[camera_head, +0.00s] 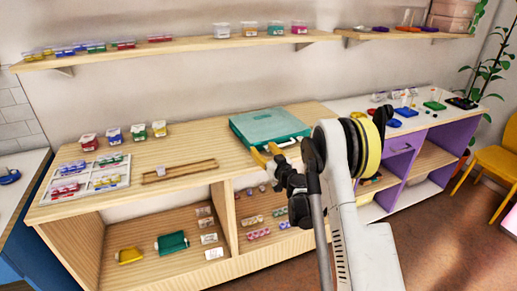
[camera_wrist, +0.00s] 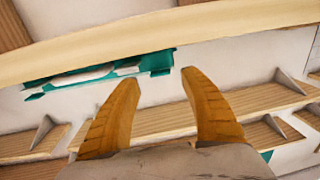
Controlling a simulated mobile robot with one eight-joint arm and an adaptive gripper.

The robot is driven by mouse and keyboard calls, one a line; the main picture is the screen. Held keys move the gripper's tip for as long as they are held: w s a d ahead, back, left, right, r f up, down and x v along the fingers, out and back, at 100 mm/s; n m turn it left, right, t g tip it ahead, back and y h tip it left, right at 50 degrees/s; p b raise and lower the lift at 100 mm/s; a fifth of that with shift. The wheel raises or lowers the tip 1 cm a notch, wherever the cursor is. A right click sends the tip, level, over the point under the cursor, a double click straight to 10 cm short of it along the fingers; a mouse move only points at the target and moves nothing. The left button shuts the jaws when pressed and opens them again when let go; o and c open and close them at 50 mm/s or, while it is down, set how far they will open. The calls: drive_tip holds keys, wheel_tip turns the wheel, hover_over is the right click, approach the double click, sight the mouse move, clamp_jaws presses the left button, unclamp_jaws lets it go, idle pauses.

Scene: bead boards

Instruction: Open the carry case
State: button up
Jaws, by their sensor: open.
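The teal carry case (camera_head: 268,124) lies flat on the wooden counter, and its paler lid looks shut. My gripper (camera_head: 266,153) has yellow-orange fingers and is at the front left corner area of the case; contact cannot be told. In the wrist view my gripper (camera_wrist: 157,78) is open, with nothing between its fingers. Beyond the fingertips, a teal part with a pale bar (camera_wrist: 100,72) shows, probably the case's edge and handle.
A wooden rack (camera_head: 180,171) and a white sectioned tray (camera_head: 88,182) lie left on the counter. Several small coloured jars (camera_head: 124,134) stand behind them. A wall shelf (camera_head: 180,48) runs above. Open cubbies are below, and a purple unit (camera_head: 400,165) is at right.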

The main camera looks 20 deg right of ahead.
sight(259, 144)
drive_tip(key=shift+w+a+b, duration=0.2)
drive_tip(key=shift+w+b, duration=0.1)
drive_tip(key=shift+w, duration=1.35)
drive_tip(key=shift+c, duration=0.5)
clamp_jaws()
drive_tip(key=shift+r, duration=0.1)
